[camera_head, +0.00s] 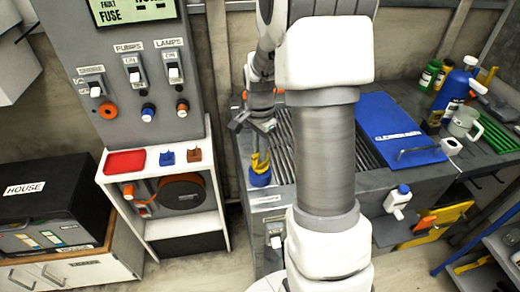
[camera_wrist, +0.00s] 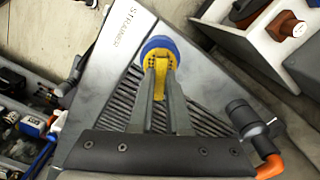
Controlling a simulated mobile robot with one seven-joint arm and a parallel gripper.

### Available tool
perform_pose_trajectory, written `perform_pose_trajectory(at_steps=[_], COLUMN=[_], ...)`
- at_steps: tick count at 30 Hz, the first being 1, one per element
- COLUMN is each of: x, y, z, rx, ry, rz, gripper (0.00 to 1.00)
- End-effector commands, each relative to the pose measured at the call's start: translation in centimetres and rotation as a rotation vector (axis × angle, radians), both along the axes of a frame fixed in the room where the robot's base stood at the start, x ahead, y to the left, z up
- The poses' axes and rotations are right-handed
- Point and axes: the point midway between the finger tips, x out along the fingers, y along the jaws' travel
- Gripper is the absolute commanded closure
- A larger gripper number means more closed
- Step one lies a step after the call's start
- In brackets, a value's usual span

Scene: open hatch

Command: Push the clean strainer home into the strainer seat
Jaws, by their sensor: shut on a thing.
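The strainer has a yellow handle and a round blue body (camera_head: 260,179). In the wrist view its blue rim (camera_wrist: 160,44) lies just beyond my fingertips. My gripper (camera_head: 260,152) is shut on the yellow handle; the wrist view shows both fingers (camera_wrist: 160,82) either side of it. The strainer is at the left front corner of the grey bench, near the STRAINER label (camera_wrist: 139,14). The strainer seat cannot be made out; the strainer and gripper cover that spot. I cannot tell whether the strainer touches the bench or how deep it sits.
A slatted grate (camera_head: 285,145) lies right of the gripper, partly behind my arm. A blue lid (camera_head: 396,127) lies farther right, with bottles (camera_head: 453,88) beyond. A white shelf unit (camera_head: 152,157) with a red tray (camera_head: 125,162) and a hose reel stands close on the left.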

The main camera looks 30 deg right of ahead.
Motion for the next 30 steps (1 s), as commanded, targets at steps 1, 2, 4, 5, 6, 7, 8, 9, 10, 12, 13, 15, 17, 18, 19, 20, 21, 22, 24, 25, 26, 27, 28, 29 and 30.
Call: perform_pose_trajectory(at_steps=[1,2,4,5,6,7,8,9,10,12,13,15,17,18,19,20,21,22,24,25,26,27,28,29,30], x=[0.0,0.0,0.0,0.0,0.0,0.0,0.0,0.0,0.0,0.0,0.0,0.0,0.0,0.0,0.0,0.0,0.0,0.0,0.0,0.0,0.0,0.0,0.0,0.0,0.0], y=[0.0,0.0,0.0,0.0,0.0,0.0,0.0,0.0,0.0,0.0,0.0,0.0,0.0,0.0,0.0,0.0,0.0,0.0,0.0,0.0,0.0,0.0,0.0,0.0,0.0], z=[-0.2,-0.3,-0.5,-0.6,-0.7,-0.7,-0.8,-0.9,-1.0,-1.2,-1.2,-1.4,-1.6,-1.7,-1.7,-1.7,-1.6,-1.6,-1.6,-1.6,-1.6,-1.6,-1.6,-1.6,-1.6], rx=[0.000,0.000,0.000,0.000,0.000,0.000,0.000,0.000,0.000,0.000,0.000,0.000,0.000,0.000,0.000,0.000,0.000,0.000,0.000,0.000,0.000,0.000,0.000,0.000,0.000], ry=[0.000,0.000,0.000,0.000,0.000,0.000,0.000,0.000,0.000,0.000,0.000,0.000,0.000,0.000,0.000,0.000,0.000,0.000,0.000,0.000,0.000,0.000,0.000,0.000,0.000], rz=[0.000,0.000,0.000,0.000,0.000,0.000,0.000,0.000,0.000,0.000,0.000,0.000,0.000,0.000,0.000,0.000,0.000,0.000,0.000,0.000,0.000,0.000,0.000,0.000,0.000], gripper=[1.00,1.00,1.00,1.00,1.00,1.00,1.00,1.00,1.00,1.00,1.00,1.00,1.00,1.00,1.00,0.83,0.76,0.70,0.58,0.52,0.50,0.50,0.50,0.50,0.50])
